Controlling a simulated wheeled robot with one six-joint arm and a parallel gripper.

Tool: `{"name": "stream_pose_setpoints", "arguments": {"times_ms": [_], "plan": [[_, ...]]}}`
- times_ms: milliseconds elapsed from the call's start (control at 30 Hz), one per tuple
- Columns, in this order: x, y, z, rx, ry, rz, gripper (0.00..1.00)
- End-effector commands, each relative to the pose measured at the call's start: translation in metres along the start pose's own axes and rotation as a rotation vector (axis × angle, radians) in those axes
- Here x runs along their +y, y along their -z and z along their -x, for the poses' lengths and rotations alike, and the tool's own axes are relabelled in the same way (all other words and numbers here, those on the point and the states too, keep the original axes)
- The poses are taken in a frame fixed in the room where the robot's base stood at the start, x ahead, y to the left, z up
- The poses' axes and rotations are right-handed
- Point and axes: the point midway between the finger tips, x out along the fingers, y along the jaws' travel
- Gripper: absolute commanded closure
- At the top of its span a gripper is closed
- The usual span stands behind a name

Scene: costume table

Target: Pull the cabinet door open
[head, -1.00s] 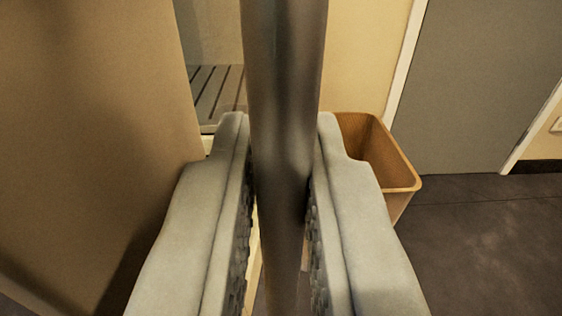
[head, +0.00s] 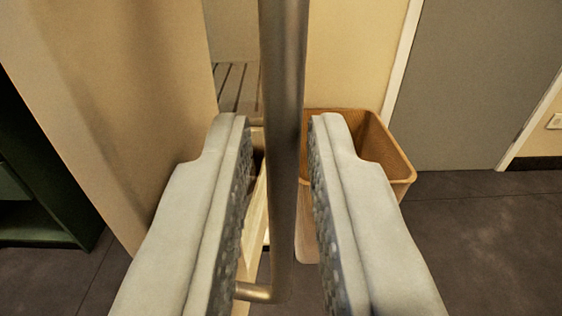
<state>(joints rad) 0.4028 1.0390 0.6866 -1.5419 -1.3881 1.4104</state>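The cabinet door (head: 130,100) is the beige panel on the left, standing at a steep angle to my view. Its handle (head: 283,120) is an upright round metal bar. A short lower post (head: 255,292) runs from the bar toward the door side. My gripper (head: 280,135) is open. Its two pale fingers with studded inner pads stand on either side of the bar, with a visible gap on each side. The bar appears a little beyond the fingers. The fingers hide part of the door's edge and of the handle's mounts.
A brown open-topped bin (head: 390,150) stands on the dark floor behind the right finger. A grey door (head: 480,80) with a white frame is at the back right. A dark green shelf unit (head: 35,200) shows at far left. Floor at the right is clear.

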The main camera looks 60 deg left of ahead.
Motion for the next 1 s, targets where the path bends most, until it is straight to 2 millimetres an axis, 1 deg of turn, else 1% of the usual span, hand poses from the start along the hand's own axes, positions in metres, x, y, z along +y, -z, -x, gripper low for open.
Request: {"name": "stream_pose_setpoints", "arguments": {"times_ms": [33,200,400,600,800,1000], "plan": [[0.001,0.000,0.013,0.000,-0.003,0.000,0.83],[0.001,0.001,0.047,0.000,-0.003,0.000,0.83],[0.001,0.000,0.087,0.000,-0.004,0.000,0.83],[0.001,0.000,0.120,0.000,-0.003,0.000,0.83],[0.001,0.000,0.139,0.000,-0.001,0.000,0.83],[0.001,0.000,0.143,0.000,-0.001,0.000,0.83]]}}
